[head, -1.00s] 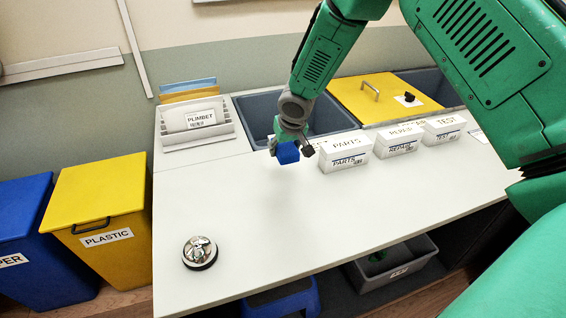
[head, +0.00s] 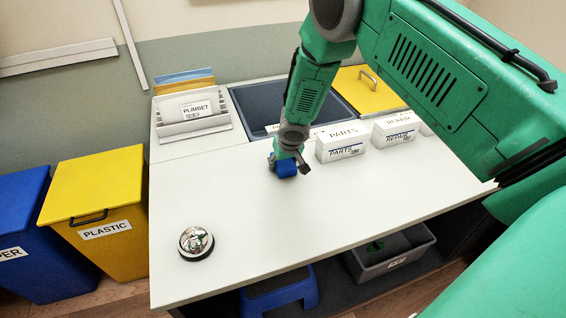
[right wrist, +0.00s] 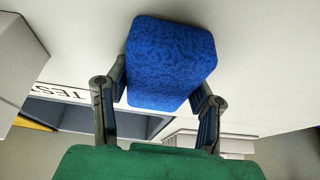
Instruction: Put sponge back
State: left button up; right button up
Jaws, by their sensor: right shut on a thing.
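The blue sponge (head: 286,169) is a small block just over the white table, left of the PARTS box. My right gripper (head: 283,161) is shut on it. In the right wrist view the sponge (right wrist: 168,64) fills the space between the two fingers of my right gripper (right wrist: 160,90). The sponge is at or just above the table top; I cannot tell whether it touches. My left gripper is not in view.
White boxes marked PARTS (head: 343,143) and REPAIR (head: 397,131) stand right of the sponge. A sunken grey bin (head: 250,109) lies behind. A metal bell (head: 196,242) sits front left. The table (head: 230,190) is clear between.

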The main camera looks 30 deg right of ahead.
jog(key=o, duration=1)
jog(key=shift+f, duration=0.1)
jog(key=shift+o, duration=1)
jog(key=shift+a, duration=0.15)
jog(key=shift+a+r, duration=0.2)
jog(key=shift+a, duration=0.1)
jog(key=v, duration=1.1)
jog(key=shift+d+p, duration=0.15)
jog(key=shift+p, duration=0.2)
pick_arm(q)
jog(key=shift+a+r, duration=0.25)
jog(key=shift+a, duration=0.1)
pick_arm(e)
jog(key=shift+s+r, duration=0.2)
jog(key=shift+r, duration=0.25)
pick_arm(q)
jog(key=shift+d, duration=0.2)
pick_arm(e)
jog(key=shift+f, duration=0.1)
